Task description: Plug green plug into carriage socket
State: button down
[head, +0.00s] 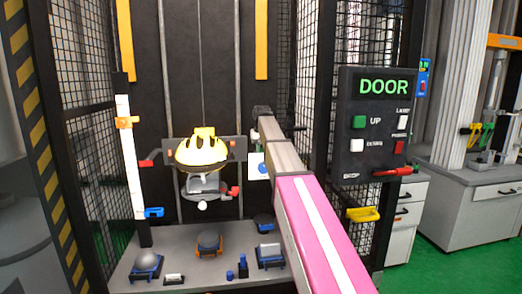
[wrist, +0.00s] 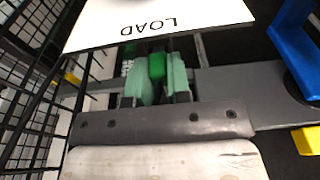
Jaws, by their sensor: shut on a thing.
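In the wrist view, my gripper (wrist: 158,72) has its two pale green fingers closed on the green plug (wrist: 157,66). The plug's far end is at the edge of a white plate (wrist: 160,25) marked LOAD, which reads upside down. I cannot tell whether the plug touches anything there, and no socket opening shows clearly. In the head view, the carriage (head: 205,184) hangs in the tower with a yellow helmet (head: 201,152) on it. My arm reaches to the carriage's right side, and it hides my gripper and the plug.
A mesh wall (wrist: 35,75) stands close on the left in the wrist view. A grey bar (wrist: 240,88) and a blue part (wrist: 296,45) are to the right. In the head view, a DOOR control panel (head: 375,130) stands right of my arm, and a grey bench (head: 190,250) holds several small items.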

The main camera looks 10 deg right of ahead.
jog(key=shift+f, duration=0.15)
jog(key=c, duration=1)
grip_release()
jog(key=r, duration=0.3)
jog(key=s+r, duration=0.1)
jog(key=r, duration=0.6)
jog(key=shift+s+r, duration=0.35)
